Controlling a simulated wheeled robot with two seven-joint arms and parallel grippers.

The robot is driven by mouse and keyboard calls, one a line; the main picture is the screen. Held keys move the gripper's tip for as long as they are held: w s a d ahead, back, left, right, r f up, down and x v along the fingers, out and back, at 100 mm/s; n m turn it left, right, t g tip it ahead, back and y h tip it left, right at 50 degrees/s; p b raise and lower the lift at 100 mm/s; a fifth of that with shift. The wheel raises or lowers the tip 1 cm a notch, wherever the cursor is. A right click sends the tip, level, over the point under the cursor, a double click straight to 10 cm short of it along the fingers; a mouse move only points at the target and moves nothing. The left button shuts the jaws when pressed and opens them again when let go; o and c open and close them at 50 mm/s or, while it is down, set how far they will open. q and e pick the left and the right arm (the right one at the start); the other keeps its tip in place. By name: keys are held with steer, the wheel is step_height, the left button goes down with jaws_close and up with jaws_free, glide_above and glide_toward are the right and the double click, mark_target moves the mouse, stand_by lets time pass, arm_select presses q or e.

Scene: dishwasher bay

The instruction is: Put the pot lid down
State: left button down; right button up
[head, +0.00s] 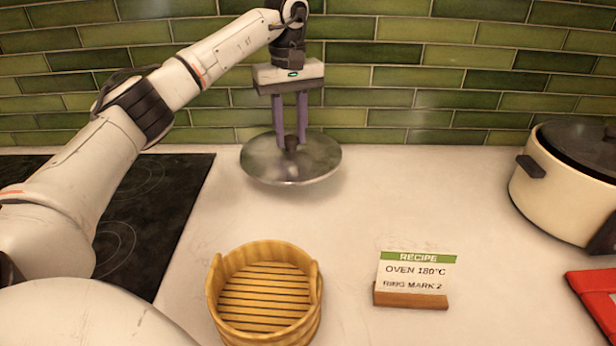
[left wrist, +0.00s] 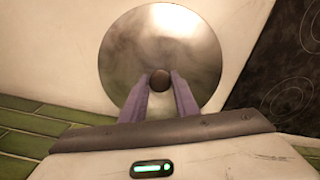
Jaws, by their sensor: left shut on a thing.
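The pot lid (head: 265,165) is a round, shiny metal disc with a dark knob, at the back of the counter in the head view. My left gripper (head: 290,142) points down with its two purple fingers shut on the knob. In the left wrist view the lid (left wrist: 160,40) is seen from above, with the knob between the fingertips of the gripper (left wrist: 160,82). The lid looks about level. I cannot tell whether its underside touches the counter. My right gripper is not in view.
A black hob (head: 150,220) lies left of the lid. A round slatted wooden basket (head: 222,300) and a recipe card (head: 415,272) on a wooden stand are in front. A cream cooker (head: 555,195) and a red item (head: 593,295) are at right. The counter (head: 420,190) between is clear.

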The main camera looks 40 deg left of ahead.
mark_target(288, 151)
arm_select(q)
steer(key=f, duration=0.5)
steer(key=shift+s+a+f, duration=0.2)
steer(key=shift+s, duration=0.05)
steer(key=shift+w+f+p, duration=0.1)
steer(key=shift+f+p, duration=0.25)
steer(key=shift+f, duration=1.85)
steer(key=c, duration=1.4)
jaws_free()
steer(key=shift+f, duration=0.1)
step_height(288, 151, up, 12)
steer(key=shift+r+b, duration=0.15)
steer(key=shift+b, duration=0.3)
